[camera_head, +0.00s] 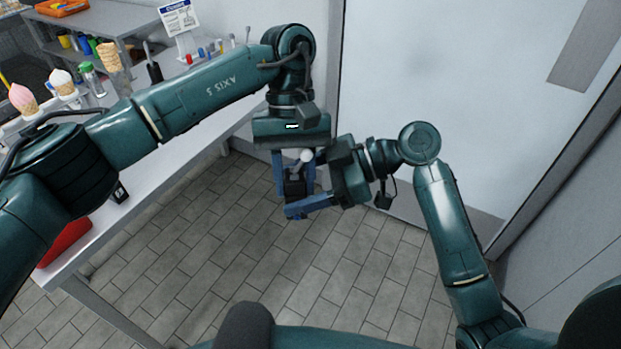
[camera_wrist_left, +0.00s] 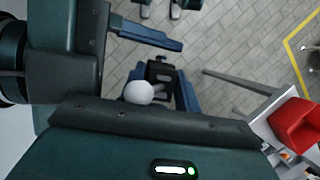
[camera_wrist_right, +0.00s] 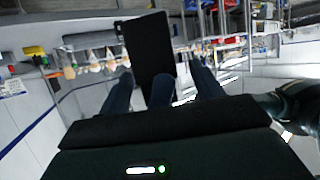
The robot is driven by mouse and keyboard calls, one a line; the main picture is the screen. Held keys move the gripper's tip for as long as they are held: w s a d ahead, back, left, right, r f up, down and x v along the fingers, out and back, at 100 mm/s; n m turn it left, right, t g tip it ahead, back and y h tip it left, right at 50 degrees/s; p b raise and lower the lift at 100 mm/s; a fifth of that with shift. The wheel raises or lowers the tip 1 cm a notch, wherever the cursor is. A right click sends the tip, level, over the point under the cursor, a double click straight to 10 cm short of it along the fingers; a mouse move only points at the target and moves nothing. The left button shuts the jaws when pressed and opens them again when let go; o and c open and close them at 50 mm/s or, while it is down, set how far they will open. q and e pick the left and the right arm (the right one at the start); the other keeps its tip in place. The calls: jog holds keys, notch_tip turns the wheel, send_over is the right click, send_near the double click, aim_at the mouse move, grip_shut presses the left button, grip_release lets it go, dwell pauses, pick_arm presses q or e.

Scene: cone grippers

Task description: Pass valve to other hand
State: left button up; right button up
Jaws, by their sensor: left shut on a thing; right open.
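The valve (camera_head: 295,188), a small black body with a white ball on it, is held in the air over the floor. My left gripper (camera_head: 294,178) points down and is shut on it. In the left wrist view the valve (camera_wrist_left: 160,72) sits between the left fingers, its white ball nearer the camera. My right gripper (camera_head: 308,190) comes in from the right, open, with its fingers beside the valve. In the right wrist view a dark block, probably part of the valve or left gripper, lies between the spread right fingers (camera_wrist_right: 163,88). Contact with the right fingers cannot be told.
A long table (camera_head: 150,185) runs along the left, with ice cream cones (camera_head: 62,82), bottles and a red object (camera_head: 64,242) on it. A pale door or panel (camera_head: 440,90) is behind my right arm. Tiled floor (camera_head: 240,260) lies open below the grippers.

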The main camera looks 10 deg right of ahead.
jog(key=c, duration=1.1)
pick_arm(q)
jog(key=o, duration=1.1)
pick_arm(e)
jog(key=shift+c, duration=0.2)
pick_arm(q)
jog(key=shift+o, duration=0.2)
